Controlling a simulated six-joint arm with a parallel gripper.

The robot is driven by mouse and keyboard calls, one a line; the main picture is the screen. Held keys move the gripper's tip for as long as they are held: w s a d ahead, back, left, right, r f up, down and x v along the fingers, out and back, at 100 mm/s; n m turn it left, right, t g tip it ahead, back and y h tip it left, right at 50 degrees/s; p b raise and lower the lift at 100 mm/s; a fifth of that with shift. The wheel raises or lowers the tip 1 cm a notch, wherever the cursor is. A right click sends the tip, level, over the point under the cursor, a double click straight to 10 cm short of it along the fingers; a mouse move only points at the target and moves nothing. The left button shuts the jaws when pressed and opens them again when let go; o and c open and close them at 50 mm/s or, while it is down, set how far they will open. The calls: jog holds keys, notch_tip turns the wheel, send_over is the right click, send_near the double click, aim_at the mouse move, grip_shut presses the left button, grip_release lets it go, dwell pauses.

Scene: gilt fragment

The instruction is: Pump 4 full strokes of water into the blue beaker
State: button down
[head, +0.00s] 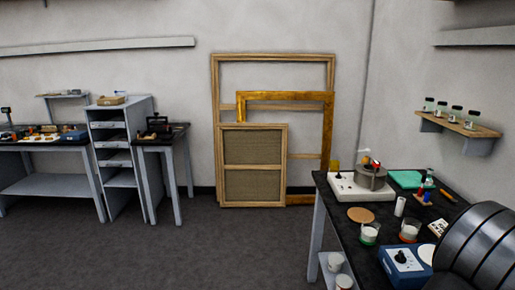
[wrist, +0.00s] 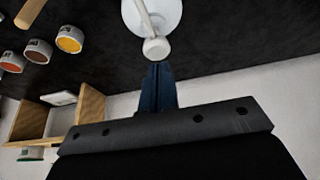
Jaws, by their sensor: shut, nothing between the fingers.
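My gripper (wrist: 157,72) shows in the wrist view with its dark blue fingers shut and nothing between them. A white fitting that looks like a pump (wrist: 154,18) is just beyond the fingertips, with a round white body and an arm ending in a rounded knob (wrist: 156,48). The fingertips are very close to this knob; I cannot tell if they touch it. In the head view my gripper is out of sight, and I cannot make out the pump there. I cannot pick out a blue beaker in either view.
In the head view, the dark bench (head: 385,213) holds a green-marked beaker (head: 369,233), a red-marked beaker (head: 410,230), a blue-cased device (head: 403,262) and a white hotplate (head: 350,190) with a metal pot. The wrist view shows several colour-filled cups (wrist: 69,39) and a wooden box (wrist: 92,103).

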jog(key=shift+f, duration=1.45)
jog(key=shift+r, duration=1.45)
jog(key=shift+f, duration=0.15)
jog(key=shift+f, duration=1.3)
jog(key=shift+r, duration=1.45)
